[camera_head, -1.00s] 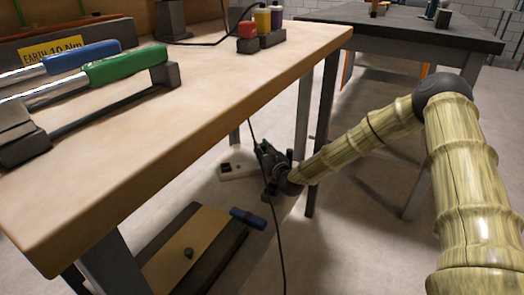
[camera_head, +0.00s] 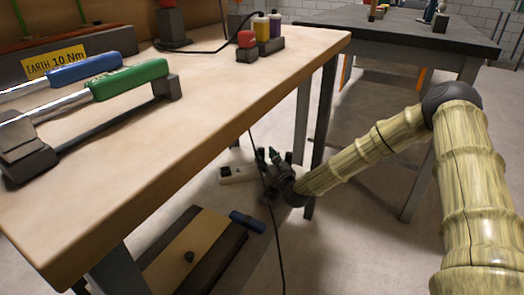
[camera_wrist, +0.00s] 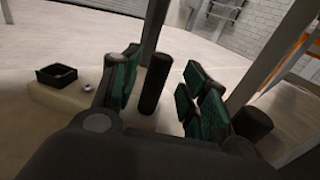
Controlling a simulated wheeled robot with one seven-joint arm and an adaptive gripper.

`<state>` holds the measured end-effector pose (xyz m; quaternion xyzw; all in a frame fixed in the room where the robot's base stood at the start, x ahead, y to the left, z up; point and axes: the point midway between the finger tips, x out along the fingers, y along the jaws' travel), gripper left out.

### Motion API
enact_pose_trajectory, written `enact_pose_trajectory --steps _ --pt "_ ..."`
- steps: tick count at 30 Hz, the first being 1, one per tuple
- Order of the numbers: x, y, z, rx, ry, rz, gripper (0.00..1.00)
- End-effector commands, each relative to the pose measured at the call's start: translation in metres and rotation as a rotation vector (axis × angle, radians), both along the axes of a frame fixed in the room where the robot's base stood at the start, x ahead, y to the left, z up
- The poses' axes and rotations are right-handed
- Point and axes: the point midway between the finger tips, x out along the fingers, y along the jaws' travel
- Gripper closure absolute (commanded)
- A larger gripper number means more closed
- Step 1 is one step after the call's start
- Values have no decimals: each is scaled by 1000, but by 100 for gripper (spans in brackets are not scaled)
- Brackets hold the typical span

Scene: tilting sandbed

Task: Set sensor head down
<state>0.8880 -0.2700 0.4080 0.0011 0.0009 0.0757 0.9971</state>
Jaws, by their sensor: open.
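My gripper (camera_head: 272,160) is low beside the workbench leg, near the floor, with its green-padded fingers apart. In the wrist view my gripper (camera_wrist: 163,64) is open. A dark upright cylinder (camera_wrist: 155,84), which looks like the sensor head, stands between the fingers, with a gap visible on each side. Its lower end is near a pale slab (camera_wrist: 60,101); I cannot tell whether it rests on the slab or on the floor. In the head view the pale slab (camera_head: 238,174) shows left of my gripper, and the cylinder cannot be made out.
A black square holder (camera_wrist: 56,75) and a small grey knob (camera_wrist: 88,87) sit on the slab. The workbench (camera_head: 150,130) overhangs at left. A thin cable hangs close to my gripper. A wooden-topped case (camera_head: 190,255) with a blue handle lies on the floor.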

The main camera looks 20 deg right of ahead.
Motion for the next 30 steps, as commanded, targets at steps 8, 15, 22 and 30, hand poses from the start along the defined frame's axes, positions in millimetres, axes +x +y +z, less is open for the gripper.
enact_pose_trajectory --steps 8,15,22,30 --pt "-51 -8 4 2 1 0 56" --pt "-76 -12 2 0 0 -1 56" --pt "-82 -12 1 0 -1 0 56" --pt "-82 -12 1 0 -1 0 56"
